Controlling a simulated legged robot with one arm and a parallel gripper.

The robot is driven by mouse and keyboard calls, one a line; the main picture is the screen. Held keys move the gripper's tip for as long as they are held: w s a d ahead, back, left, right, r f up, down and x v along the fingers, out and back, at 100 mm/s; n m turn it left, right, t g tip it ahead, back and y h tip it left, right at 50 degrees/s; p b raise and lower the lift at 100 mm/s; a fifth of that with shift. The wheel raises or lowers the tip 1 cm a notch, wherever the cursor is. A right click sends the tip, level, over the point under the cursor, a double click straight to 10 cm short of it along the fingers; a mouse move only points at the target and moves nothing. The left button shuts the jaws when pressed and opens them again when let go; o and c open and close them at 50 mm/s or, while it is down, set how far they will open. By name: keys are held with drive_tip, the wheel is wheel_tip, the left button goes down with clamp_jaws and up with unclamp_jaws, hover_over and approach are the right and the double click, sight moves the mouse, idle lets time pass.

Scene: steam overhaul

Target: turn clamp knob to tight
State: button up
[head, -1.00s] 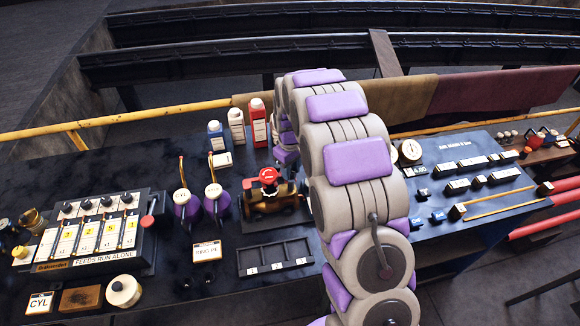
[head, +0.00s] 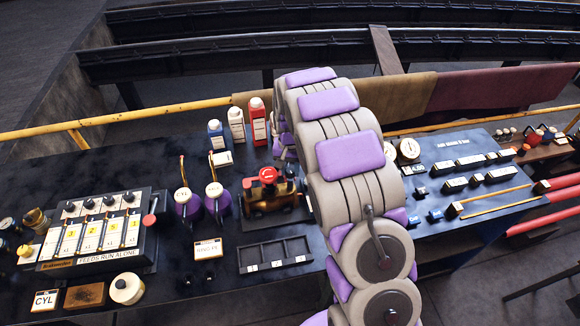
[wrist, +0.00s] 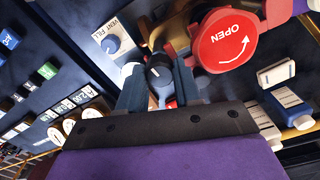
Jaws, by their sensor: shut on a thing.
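In the wrist view, a dark round knob (wrist: 159,71) with a white pointer line sits between the two fingers of my gripper (wrist: 161,82). I take it for the clamp knob; no tight mark is readable beside it. My gripper is shut on it. A large red knob marked OPEN with a curved arrow (wrist: 225,39) is just to the right of the fingers. In the head view this red knob (head: 268,174) tops a small brass engine model (head: 268,197). My arm hides the gripper and dark knob there.
A VENT/FILL dial (wrist: 112,43) is left of the fingers. In the head view, purple-based levers (head: 187,205) stand left of the engine. Red, white and blue bottles (head: 236,125) stand behind it. An empty compartment tray (head: 275,255) lies in front.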

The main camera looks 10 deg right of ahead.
sight(290, 170)
drive_tip(key=shift+r+m, duration=0.1)
drive_tip(key=shift+m, duration=0.6)
drive_tip(key=o, duration=1)
drive_tip(key=shift+a, duration=0.1)
drive_tip(key=shift+o, duration=0.2)
wheel_tip(290, 170, up, 17)
drive_tip(key=shift+p, duration=0.35)
